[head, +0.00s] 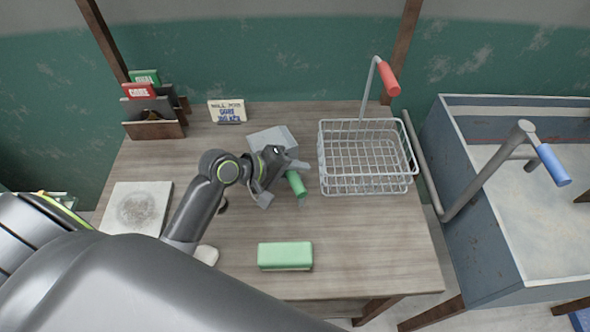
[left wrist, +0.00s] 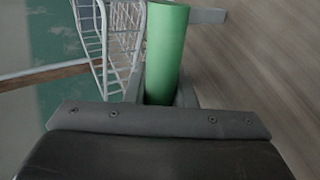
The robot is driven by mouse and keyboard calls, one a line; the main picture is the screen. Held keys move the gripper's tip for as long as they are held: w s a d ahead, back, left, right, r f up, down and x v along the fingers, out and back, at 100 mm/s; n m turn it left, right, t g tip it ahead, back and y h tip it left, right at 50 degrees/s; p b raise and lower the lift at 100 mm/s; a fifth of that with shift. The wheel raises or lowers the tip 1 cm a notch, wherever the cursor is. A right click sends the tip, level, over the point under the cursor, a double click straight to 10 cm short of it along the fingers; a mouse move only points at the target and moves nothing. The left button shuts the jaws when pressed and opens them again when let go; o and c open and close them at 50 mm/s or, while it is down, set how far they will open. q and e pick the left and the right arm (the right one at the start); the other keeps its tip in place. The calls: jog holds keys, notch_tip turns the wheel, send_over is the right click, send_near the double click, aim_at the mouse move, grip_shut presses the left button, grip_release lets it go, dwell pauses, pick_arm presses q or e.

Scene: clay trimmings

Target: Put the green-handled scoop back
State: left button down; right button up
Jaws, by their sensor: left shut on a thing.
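The green handle of the scoop (head: 297,184) is between the fingers of my left gripper (head: 287,183), above the middle of the table. The gripper is shut on it. In the left wrist view the green handle (left wrist: 166,50) stands out between the fingers; the scoop's head cannot be made out in either view. The wire basket (head: 368,187) stands just to the right of the gripper, apart from it in the head view, and it also shows at the left of the left wrist view (left wrist: 116,45). My right gripper is not in view.
A red-handled tool (head: 389,78) rises at the basket's back. A grey box (head: 262,139) lies behind the gripper. A green block (head: 285,256) lies near the front edge. A blue-handled pipe (head: 553,165) stands over the trough (head: 455,180) at right. The table's front right is clear.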

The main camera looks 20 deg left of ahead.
pick_arm(q)
jog(key=shift+f, duration=0.15)
jog(key=shift+f, duration=0.45)
jog(key=c, duration=1.2)
grip_release()
jog(key=shift+o, duration=0.3)
jog(key=shift+s+a, duration=0.15)
jog(key=p+v, duration=0.1)
jog(key=v, duration=1.6)
jog(key=shift+r+p, duration=0.2)
jog(key=shift+p, duration=0.15)
